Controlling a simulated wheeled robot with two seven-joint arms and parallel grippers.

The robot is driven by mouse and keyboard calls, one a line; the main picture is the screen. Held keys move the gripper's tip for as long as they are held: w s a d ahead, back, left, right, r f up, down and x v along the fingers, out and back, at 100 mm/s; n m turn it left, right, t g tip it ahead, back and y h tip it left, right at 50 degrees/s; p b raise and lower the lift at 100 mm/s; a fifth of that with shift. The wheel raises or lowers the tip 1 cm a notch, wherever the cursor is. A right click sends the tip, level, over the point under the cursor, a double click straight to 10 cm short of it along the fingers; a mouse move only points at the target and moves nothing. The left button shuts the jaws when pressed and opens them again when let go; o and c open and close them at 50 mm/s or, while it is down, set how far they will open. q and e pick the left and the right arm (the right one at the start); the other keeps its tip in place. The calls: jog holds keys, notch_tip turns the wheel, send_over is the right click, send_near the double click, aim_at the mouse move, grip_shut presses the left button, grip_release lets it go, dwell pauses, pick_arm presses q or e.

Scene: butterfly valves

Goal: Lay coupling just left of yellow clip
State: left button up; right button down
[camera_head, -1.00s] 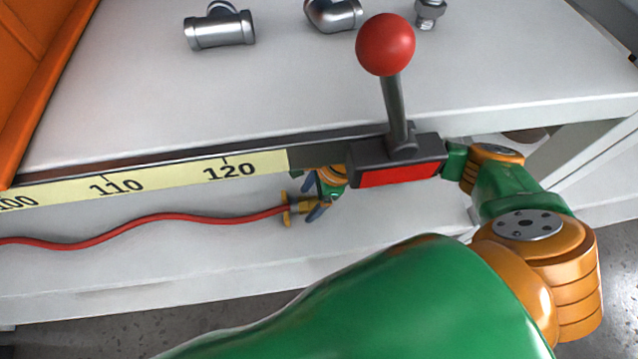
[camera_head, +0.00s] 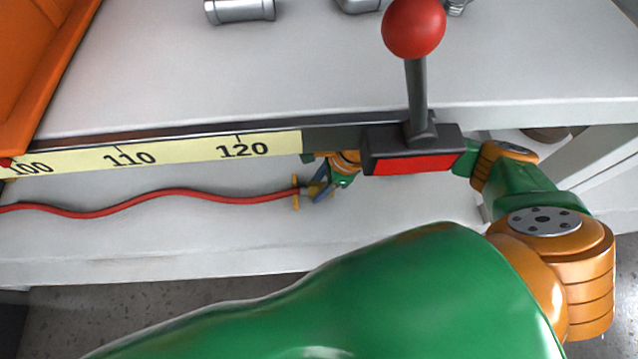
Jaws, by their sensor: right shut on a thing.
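The red hose (camera_head: 170,195) runs from the left edge below the ruler strip and ends in a small yellow coupling (camera_head: 296,192). My right gripper (camera_head: 319,190), with bluish fingers, is shut on the coupling in front of the white bench's lower face. My right arm comes in from the lower right, and its wrist is partly hidden behind the red-and-black lever base. I cannot make out a separate yellow clip. My left gripper is not in view.
A lever (camera_head: 415,95) with a red ball knob stands on the rail, close to my right wrist. A yellow ruler strip (camera_head: 190,151) lines the bench edge. Metal pipe fittings (camera_head: 240,9) lie on the white top (camera_head: 230,75). An orange bin wall (camera_head: 45,65) stands at left.

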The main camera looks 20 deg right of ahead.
aim_at(317, 186)
jog(key=shift+r+p, duration=2.6)
jog(key=shift+r, duration=0.55)
jog(key=shift+w+a+f, duration=0.1)
jog(key=shift+a, duration=0.1)
jog(key=w+a+b, duration=0.1)
jog(key=a+b, duration=0.1)
jog(key=a, duration=0.2)
jog(key=w+a+b, duration=0.1)
jog(key=a+b, duration=0.1)
jog(key=a, duration=0.2)
jog(key=w+a+b, duration=0.1)
jog(key=a+b, duration=0.1)
jog(key=a, duration=0.2)
jog(key=shift+w+a+f, duration=0.15)
jog(key=shift+w+a, duration=0.15)
jog(key=shift+a, duration=0.05)
jog(key=shift+w+a+b, duration=0.2)
jog(key=shift+a+b, duration=0.2)
jog(key=shift+a, duration=0.2)
jog(key=shift+a+r, duration=0.1)
jog(key=shift+r, duration=0.1)
